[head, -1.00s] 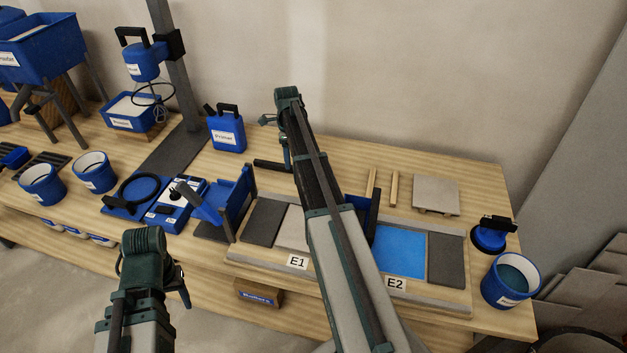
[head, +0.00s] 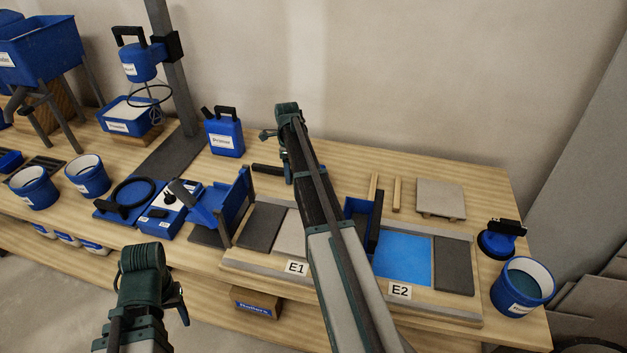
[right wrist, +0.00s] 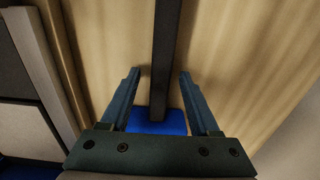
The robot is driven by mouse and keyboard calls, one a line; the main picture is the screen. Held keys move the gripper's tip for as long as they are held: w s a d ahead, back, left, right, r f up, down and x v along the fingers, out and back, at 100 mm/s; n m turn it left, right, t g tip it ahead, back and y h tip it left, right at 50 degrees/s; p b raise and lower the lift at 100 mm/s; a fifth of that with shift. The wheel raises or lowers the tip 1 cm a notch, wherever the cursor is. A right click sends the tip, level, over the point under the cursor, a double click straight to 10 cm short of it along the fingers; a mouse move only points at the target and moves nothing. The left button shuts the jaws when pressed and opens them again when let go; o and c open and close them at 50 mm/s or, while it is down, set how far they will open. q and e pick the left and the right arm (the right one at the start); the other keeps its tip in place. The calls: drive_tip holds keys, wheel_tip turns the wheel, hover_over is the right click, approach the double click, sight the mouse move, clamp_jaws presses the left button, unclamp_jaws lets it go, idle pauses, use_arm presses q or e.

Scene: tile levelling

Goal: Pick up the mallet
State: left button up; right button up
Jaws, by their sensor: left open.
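The mallet has a dark bar-like handle (right wrist: 166,40) and a blue head (right wrist: 158,121), both in the right wrist view. In the head view its dark handle (head: 267,168) lies on the bench behind the work boards, and my right arm hides the rest. My right gripper (right wrist: 158,76) is open, with one finger on each side of the handle and gaps to both. It points down at the bench; whether it touches the mallet cannot be told. My left gripper (head: 184,308) is open and empty, in front of the bench at lower left.
A blue primer can (head: 225,137) stands left of the mallet. The E1 and E2 boards, with a blue panel (head: 404,260), lie in front. Two wooden strips (head: 397,195), a pale tile (head: 441,198), a blue suction cup (head: 497,243) and a bucket (head: 523,285) are at right.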

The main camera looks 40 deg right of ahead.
clamp_jaws()
drive_tip(key=shift+r, duration=0.15)
idle(0.4)
wheel_tip(320, 180, up, 10)
drive_tip(key=p, duration=1)
